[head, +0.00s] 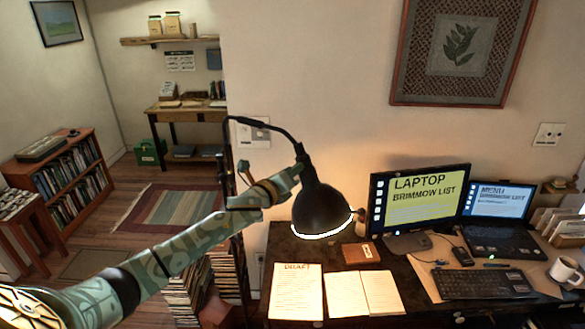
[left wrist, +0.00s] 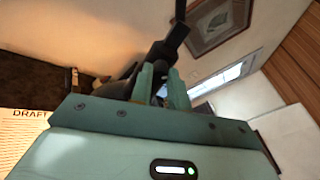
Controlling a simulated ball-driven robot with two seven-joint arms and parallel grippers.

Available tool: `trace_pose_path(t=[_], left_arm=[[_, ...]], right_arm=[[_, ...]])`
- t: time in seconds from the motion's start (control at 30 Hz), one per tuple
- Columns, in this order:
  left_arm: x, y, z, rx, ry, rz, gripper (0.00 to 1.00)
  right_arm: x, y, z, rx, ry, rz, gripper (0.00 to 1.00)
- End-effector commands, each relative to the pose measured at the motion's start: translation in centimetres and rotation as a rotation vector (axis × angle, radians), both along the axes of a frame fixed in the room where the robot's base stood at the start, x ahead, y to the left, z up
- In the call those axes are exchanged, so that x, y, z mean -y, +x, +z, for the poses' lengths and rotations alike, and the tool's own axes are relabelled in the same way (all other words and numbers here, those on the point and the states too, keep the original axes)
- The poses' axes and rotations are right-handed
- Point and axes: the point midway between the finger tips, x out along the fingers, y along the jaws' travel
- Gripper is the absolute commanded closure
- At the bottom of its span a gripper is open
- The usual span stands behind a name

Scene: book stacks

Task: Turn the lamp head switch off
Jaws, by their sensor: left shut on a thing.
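The black desk lamp's head (head: 321,206) hangs over the desk on a curved black arm. A bright white rim shows at its lower edge, so it looks lit. A small knob (head: 360,215) sticks out on its right side; I cannot tell if it is the switch. My left gripper (head: 298,176) reaches in from the left and is at the top of the lamp head, by its neck. In the left wrist view its two green fingers (left wrist: 162,84) are closed on a dark part of the lamp. The exact contact is partly hidden. My right gripper is not in view.
The dark desk (head: 345,255) below holds papers (head: 297,290), a brown book (head: 361,256), a monitor (head: 420,200), a laptop (head: 500,215), a keyboard (head: 485,284) and a mug (head: 565,271). Book stacks stand left of it. The wall is close behind the lamp.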

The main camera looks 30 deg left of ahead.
Motion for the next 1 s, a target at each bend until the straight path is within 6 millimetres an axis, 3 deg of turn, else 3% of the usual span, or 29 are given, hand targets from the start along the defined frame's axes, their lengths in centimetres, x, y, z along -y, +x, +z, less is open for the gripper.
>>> trace_pose_path(t=[0.6, 1.0], left_arm=[[-0.1, 0.0, 0.5, -0.007, -0.563, 0.003, 1.00], [-0.2, 0.1, 0.5, -0.011, -0.781, 0.002, 1.00]], right_arm=[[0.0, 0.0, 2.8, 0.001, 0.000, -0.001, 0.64], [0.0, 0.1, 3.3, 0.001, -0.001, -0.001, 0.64]])
